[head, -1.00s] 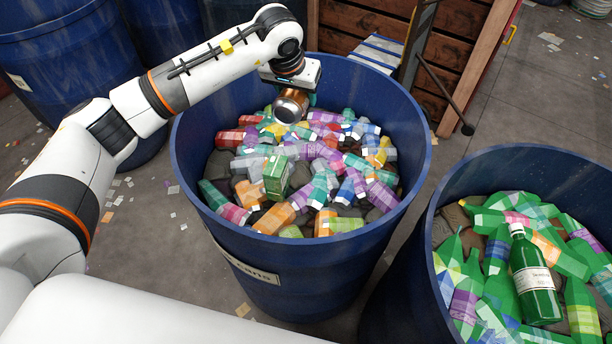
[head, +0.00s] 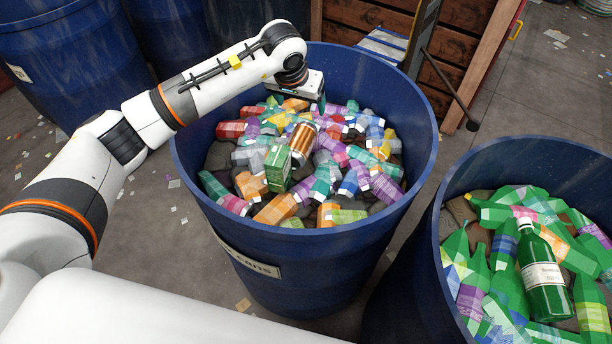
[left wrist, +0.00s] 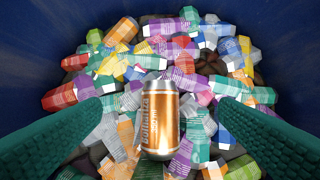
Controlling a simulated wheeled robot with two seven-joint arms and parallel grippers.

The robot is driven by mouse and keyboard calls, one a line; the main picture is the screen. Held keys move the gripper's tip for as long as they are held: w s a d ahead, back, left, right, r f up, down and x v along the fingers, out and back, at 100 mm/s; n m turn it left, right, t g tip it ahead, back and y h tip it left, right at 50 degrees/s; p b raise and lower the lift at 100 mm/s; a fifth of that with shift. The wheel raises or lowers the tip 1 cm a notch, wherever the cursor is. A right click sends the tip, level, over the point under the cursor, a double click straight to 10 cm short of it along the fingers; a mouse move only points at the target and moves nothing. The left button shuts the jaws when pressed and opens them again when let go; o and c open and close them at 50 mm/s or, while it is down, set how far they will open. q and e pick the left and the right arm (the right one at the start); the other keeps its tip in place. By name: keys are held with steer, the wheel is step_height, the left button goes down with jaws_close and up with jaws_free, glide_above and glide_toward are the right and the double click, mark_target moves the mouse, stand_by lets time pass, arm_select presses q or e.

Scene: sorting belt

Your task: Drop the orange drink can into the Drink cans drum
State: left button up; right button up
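The orange drink can (head: 302,144), copper-orange with silver ends, is inside the blue drum whose partly hidden label ends in "cans" (head: 246,258). It is below my left gripper (head: 320,100), over the pile of cans and cartons; I cannot tell if it is resting or still falling. In the left wrist view the can (left wrist: 160,120) shows between two green fingers (left wrist: 160,125) spread wide, with gaps on both sides. My left gripper is open and empty, inside the drum's rim. My right gripper is not in view.
A second blue drum (head: 452,290) holding green bottles stands at the right. More blue drums (head: 60,70) stand at the back left. A wooden crate (head: 372,24) and a dark post (head: 420,40) are behind the drum. Litter lies on the floor.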

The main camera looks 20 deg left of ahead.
arm_select(q)
steer(key=b+v, duration=0.1)
steer(key=v, duration=1.1)
steer(key=shift+w, duration=0.1)
